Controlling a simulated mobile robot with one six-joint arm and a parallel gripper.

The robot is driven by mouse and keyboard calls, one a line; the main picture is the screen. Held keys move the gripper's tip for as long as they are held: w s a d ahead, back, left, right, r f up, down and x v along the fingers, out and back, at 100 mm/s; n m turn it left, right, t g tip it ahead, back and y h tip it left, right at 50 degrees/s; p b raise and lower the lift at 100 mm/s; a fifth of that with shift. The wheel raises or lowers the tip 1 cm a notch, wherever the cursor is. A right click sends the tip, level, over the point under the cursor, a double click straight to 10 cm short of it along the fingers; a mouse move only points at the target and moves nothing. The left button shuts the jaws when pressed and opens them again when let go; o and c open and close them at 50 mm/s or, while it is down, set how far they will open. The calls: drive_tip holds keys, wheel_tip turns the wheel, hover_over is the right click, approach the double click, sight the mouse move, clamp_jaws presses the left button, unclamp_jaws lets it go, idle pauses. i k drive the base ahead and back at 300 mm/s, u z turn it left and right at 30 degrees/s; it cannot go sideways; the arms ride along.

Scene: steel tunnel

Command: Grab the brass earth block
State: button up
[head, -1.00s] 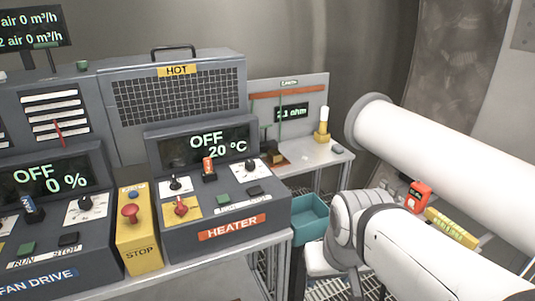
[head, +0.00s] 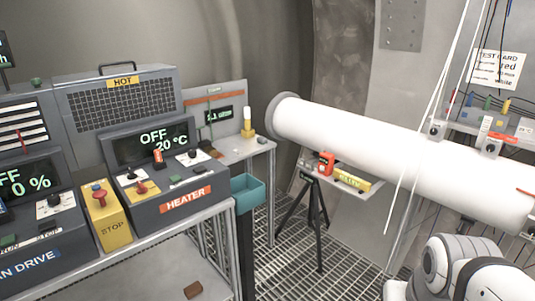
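A small panel (head: 222,112) with a green-lit display stands at the back of the bench, right of the heater box. In front of it is a small dark brownish block (head: 206,146), which may be the brass earth block; it is too small to be sure. A yellow-brass base with a white upright cylinder (head: 247,122) stands to its right. My arm (head: 462,268) shows at the lower right, far from the panel. My gripper's fingers do not show, so their state is hidden.
The heater box (head: 165,165) and yellow stop box (head: 105,218) line the bench. A teal bin (head: 247,192) hangs at its right end. A long white pipe (head: 380,150) crosses the right side, above a black tripod (head: 316,215). Grated floor (head: 300,255) lies open between.

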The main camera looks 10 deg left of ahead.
sight(210, 149)
drive_tip(key=z, duration=0.05)
drive_tip(key=i, duration=2.7)
drive_tip(key=u, duration=1.5)
drive_tip(key=i, duration=0.75)
drive_tip(key=u, duration=0.35)
